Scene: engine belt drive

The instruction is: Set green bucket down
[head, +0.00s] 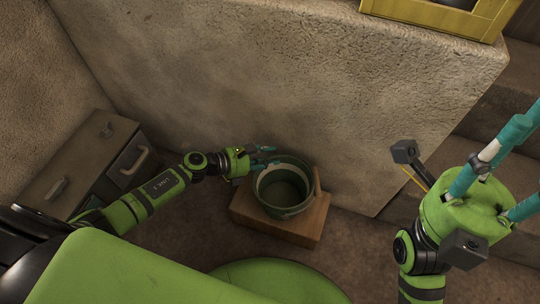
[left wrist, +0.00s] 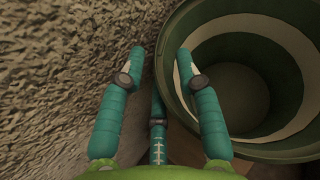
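The green bucket (head: 302,205), dark green with a pale band inside, stands upright on a wooden box (head: 308,228) by the wall. It looks empty. My left gripper (head: 268,156) is at the bucket's far-left rim in the head view. In the left wrist view the teal fingers (left wrist: 160,62) are spread apart, and the bucket (left wrist: 240,152) lies to the right, with its rim edge between the two upper fingers and the right finger over its opening. No grip on it shows. My right gripper (head: 515,163) is at the right edge, fingers apart and empty, tips out of frame.
A rough stone wall (head: 250,75) rises close behind the bucket and beside my left gripper. A grey drawer cabinet (head: 95,165) stands at the left. A yellow crate (head: 440,16) sits on top of the wall. Stone steps (head: 500,110) are at the right.

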